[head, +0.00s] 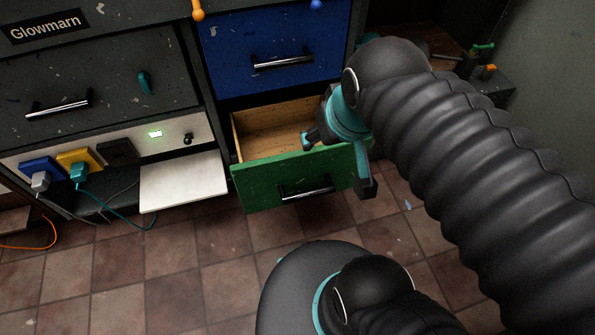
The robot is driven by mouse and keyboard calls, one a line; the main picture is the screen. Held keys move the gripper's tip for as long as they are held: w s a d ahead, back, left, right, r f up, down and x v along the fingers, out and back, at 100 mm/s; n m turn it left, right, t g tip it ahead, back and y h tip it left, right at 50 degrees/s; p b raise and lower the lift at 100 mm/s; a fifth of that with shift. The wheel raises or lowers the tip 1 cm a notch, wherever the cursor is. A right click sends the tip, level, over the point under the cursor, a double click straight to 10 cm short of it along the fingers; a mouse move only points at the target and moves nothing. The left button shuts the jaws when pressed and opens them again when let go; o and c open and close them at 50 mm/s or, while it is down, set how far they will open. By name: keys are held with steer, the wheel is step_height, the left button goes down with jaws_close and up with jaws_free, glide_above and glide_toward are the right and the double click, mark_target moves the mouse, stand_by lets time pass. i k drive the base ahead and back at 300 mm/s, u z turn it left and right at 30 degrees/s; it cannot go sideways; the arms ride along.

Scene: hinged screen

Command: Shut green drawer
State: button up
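The green drawer (258,184) stands pulled out below the blue drawer, in the middle of the head view. Its wooden inside (265,128) shows and the visible part looks empty. A dark bar handle (306,190) is on its front. My gripper (336,160) is at the right part of the green front, with its fingers apart. One finger is over the drawer's top edge on the inner side, and the other is in front of the green face. I cannot tell whether either finger touches the drawer. My arm hides the drawer's right end.
The blue drawer (277,45) above is shut. To the left, a white shelf (184,181) sticks out below a panel with coloured plugs (80,160) and cables. Tiled floor (180,265) in front is clear. Small items lie on a dark surface (485,85) at the right.

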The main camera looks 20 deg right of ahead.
mark_target(273, 170)
steer(key=z, duration=1.5)
steer(key=k, duration=0.9)
steer(key=u, duration=1.45)
